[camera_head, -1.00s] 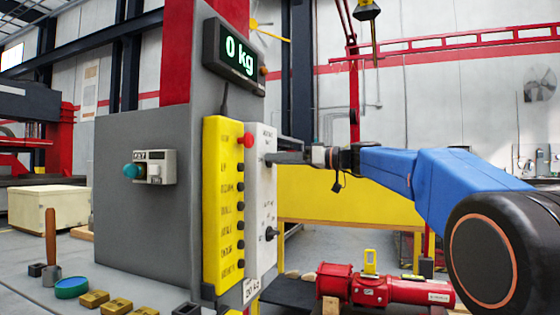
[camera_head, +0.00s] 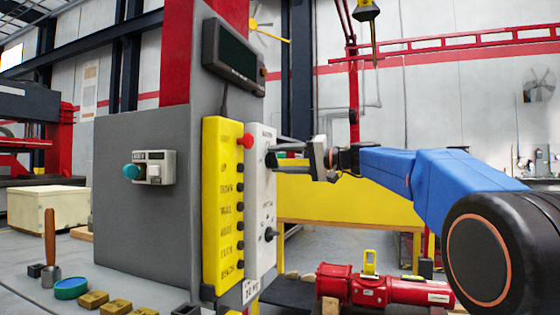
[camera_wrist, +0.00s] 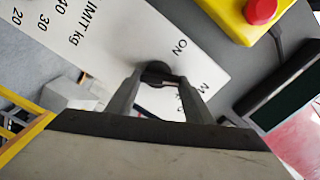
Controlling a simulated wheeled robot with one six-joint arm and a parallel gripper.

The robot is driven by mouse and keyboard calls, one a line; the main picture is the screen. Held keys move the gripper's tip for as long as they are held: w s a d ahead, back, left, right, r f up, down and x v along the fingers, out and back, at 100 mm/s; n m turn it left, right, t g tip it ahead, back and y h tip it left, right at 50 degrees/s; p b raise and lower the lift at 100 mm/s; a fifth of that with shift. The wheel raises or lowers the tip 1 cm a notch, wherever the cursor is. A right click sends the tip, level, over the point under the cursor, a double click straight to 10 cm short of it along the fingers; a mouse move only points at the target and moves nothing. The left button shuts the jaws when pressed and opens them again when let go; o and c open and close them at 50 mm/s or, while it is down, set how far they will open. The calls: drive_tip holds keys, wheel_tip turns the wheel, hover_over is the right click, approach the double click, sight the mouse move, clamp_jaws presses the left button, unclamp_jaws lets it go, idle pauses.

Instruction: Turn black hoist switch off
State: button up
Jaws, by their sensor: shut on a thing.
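The black hoist switch (camera_head: 271,160) is a knob near the top of the white panel (camera_head: 260,195), on the right side of the yellow button strip. My gripper (camera_head: 279,155) reaches in from the right. In the wrist view, its two fingers (camera_wrist: 158,84) are shut on the black knob (camera_wrist: 156,69), one on each side. An "ON" label is printed beside the knob. The fingers hide part of the knob, so its exact pointing is hard to tell. The display (camera_head: 233,57) above the panel is dark.
A second black knob (camera_head: 270,234) sits lower on the white panel, by a kg limit scale. A red button (camera_head: 248,139) is close to my gripper at the left. A yellow strip (camera_head: 223,200) holds several black buttons.

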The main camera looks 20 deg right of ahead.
drive_tip(key=m, duration=0.5)
drive_tip(key=shift+w+d+f, duration=0.1)
drive_tip(key=shift+m, duration=0.3)
idle(0.4)
drive_tip(key=o, duration=1.1)
drive_tip(key=shift+c, duration=0.2)
drive_tip(key=v, duration=1.7)
drive_tip(key=shift+d, duration=0.15)
